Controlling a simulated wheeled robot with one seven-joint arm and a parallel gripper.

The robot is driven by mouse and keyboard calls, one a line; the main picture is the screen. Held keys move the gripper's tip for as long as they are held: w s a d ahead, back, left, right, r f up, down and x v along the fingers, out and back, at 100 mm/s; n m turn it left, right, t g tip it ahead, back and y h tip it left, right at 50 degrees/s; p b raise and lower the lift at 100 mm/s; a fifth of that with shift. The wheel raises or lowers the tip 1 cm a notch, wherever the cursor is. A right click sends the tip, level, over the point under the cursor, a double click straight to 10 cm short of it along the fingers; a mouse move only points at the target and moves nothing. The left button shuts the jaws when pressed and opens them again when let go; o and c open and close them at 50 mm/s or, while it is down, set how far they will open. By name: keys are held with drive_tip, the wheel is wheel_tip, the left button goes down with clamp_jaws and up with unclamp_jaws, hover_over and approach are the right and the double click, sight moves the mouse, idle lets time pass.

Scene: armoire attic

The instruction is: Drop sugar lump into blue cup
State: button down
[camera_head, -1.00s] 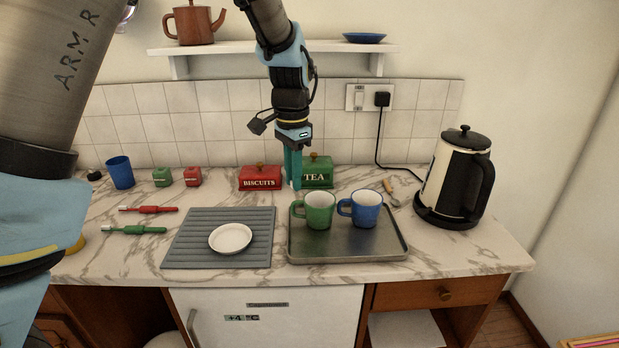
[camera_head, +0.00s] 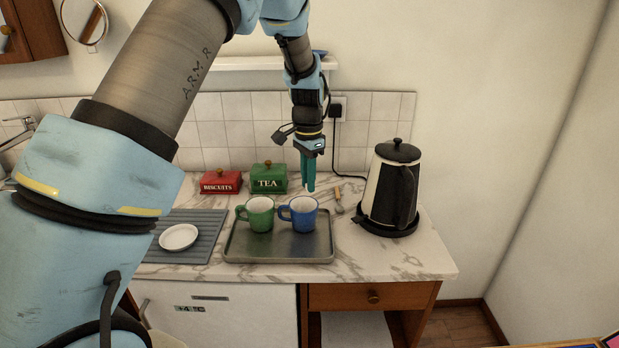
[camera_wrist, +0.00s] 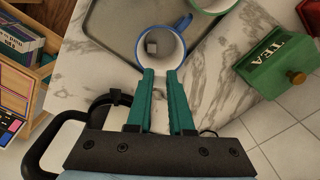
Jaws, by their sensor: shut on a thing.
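The blue cup (camera_head: 303,214) stands upright on the metal tray, right of the green cup, its handle toward the green cup. It also shows in the wrist view (camera_wrist: 180,60). My gripper (camera_head: 309,188) points down, just above and behind the blue cup; in the wrist view its fingertips (camera_wrist: 160,73) overlap the cup's near rim. It is shut on the sugar lump, a small pale thing barely visible at the fingertips in the head view.
The green cup (camera_head: 258,214) is close beside the blue one on the tray (camera_head: 280,249). The green TEA box (camera_head: 269,179) and red BISCUITS box (camera_head: 221,182) stand behind. A kettle (camera_head: 390,190) is to the right. A white plate (camera_head: 178,237) is at left.

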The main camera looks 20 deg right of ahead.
drive_tip(key=shift+f+b, duration=0.95)
drive_tip(key=shift+f, duration=0.95)
drive_tip(key=shift+a, duration=0.1)
drive_tip(key=c, duration=0.7)
unclamp_jaws()
wheel_tip(320, 180, up, 11)
drive_tip(key=b, duration=0.3)
drive_tip(key=shift+w+a, duration=0.1)
